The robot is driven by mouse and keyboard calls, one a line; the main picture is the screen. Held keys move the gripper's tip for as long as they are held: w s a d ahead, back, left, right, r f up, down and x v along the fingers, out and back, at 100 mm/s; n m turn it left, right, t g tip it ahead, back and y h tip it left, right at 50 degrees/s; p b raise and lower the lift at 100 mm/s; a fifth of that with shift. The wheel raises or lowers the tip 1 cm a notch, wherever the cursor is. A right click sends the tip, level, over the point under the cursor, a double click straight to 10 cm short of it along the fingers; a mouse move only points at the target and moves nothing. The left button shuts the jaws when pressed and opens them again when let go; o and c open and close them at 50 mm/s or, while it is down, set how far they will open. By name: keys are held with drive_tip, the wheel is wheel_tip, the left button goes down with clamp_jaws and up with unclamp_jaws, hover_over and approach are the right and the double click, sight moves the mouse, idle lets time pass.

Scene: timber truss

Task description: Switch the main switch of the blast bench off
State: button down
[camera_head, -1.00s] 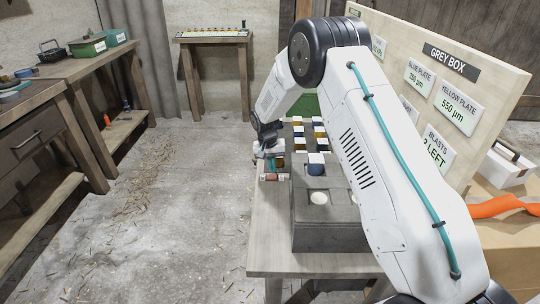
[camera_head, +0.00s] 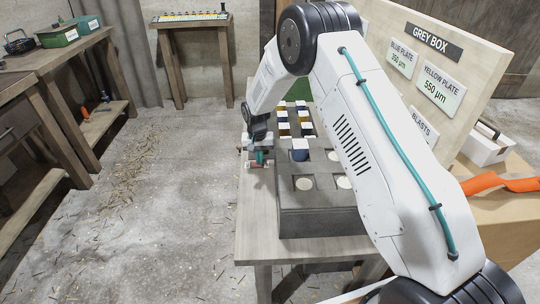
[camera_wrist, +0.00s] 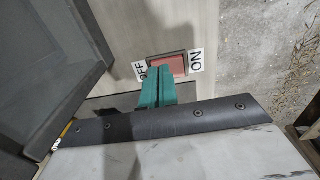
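The main switch (camera_wrist: 176,63) is a reddish rocker set in the pale bench top, seen in the wrist view. An OFF label (camera_wrist: 140,70) is at its left and an ON label (camera_wrist: 196,61) at its right. My gripper (camera_wrist: 160,72) has its two teal fingers together with nothing between them. The fingertips are at the rocker's lower OFF side and cover a bit of it; I cannot tell whether they touch. In the head view my gripper (camera_head: 259,157) is low over the left edge of the blast bench (camera_head: 257,215). The rocker's tilt is unclear.
A dark grey block with round wells (camera_head: 320,222) stands on the bench, right of my gripper. Small coloured blocks (camera_head: 284,130) stand behind it. A sign board (camera_head: 450,70) rises at the right. The floor left of the bench is open, with wood shavings.

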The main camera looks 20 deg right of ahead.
drive_tip(key=shift+s+d+f, duration=0.25)
drive_tip(key=shift+f, duration=0.25)
drive_tip(key=shift+w+a+r, duration=0.2)
drive_tip(key=shift+w+a, duration=0.05)
drive_tip(key=shift+a, duration=0.7)
wheel_tip(320, 180, up, 15)
drive_tip(key=shift+w+f, duration=0.15)
drive_tip(key=shift+w, duration=0.1)
drive_tip(key=shift+d, duration=0.1)
